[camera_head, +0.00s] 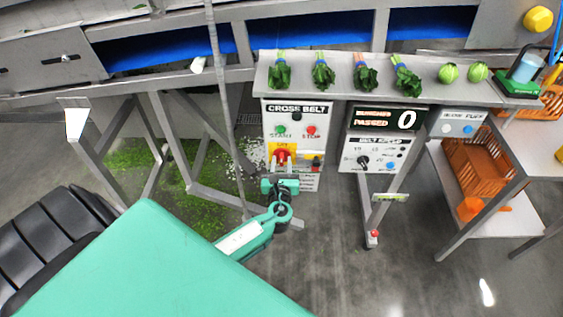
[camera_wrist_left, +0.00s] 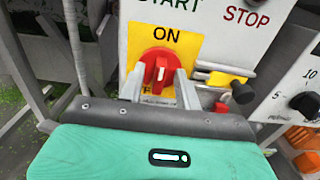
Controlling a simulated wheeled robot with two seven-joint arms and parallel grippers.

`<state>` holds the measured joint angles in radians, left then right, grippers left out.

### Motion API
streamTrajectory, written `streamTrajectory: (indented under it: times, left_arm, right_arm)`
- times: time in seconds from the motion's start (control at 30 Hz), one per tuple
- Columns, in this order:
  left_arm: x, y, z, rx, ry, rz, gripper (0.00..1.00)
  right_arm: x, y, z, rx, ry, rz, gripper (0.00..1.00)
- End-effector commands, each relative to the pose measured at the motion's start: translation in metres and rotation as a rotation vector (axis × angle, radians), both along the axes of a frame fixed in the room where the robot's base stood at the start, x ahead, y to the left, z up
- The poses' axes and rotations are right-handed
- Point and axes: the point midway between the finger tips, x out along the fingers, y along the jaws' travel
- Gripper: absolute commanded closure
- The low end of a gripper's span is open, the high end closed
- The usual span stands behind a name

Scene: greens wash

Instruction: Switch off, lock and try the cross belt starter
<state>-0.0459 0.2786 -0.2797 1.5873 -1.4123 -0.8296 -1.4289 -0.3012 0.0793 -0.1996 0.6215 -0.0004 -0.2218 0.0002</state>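The cross belt starter (camera_head: 270,113) is a white box under the shelf, with a green START button (camera_head: 281,130) and a red STOP button (camera_head: 311,130). Its red rotary switch (camera_wrist_left: 158,62) sits on a yellow plate (camera_wrist_left: 190,45), with the handle upright toward ON. My left gripper (camera_wrist_left: 160,88) is open, with one finger either side of the handle; contact cannot be told. In the head view the left gripper (camera_head: 281,168) is in front of the switch. My right gripper is not in view.
A belt speed box (camera_head: 375,155) and a display (camera_head: 388,118) reading 0 are to the right. Bunches of greens (camera_head: 323,73) lie on the shelf above. A steel frame (camera_head: 175,140) stands left, with spilled greens on the floor. Orange crates (camera_head: 475,165) are at right.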

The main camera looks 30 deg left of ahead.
Motion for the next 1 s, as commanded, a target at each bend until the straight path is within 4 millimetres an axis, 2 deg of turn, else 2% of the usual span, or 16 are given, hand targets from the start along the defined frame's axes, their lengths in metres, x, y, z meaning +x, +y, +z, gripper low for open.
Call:
streamTrajectory:
  times: [0.33, 0.5, 0.77, 1.0]
  left_arm:
    - [0.003, 0.002, -0.001, -0.001, 0.001, 0.0, 0.69]
    - [0.003, 0.002, -0.001, -0.001, 0.001, 0.0, 1.0]
    - [0.003, 0.002, -0.001, -0.009, -0.004, 0.0, 1.0]
    - [0.002, 0.002, -0.003, -0.083, -0.05, 0.001, 1.0]
  right_arm:
    - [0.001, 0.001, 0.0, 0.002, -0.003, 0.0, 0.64]
    - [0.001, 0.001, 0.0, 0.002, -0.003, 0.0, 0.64]
    - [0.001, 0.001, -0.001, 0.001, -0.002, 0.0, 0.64]
    - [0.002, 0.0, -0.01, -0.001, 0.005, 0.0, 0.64]
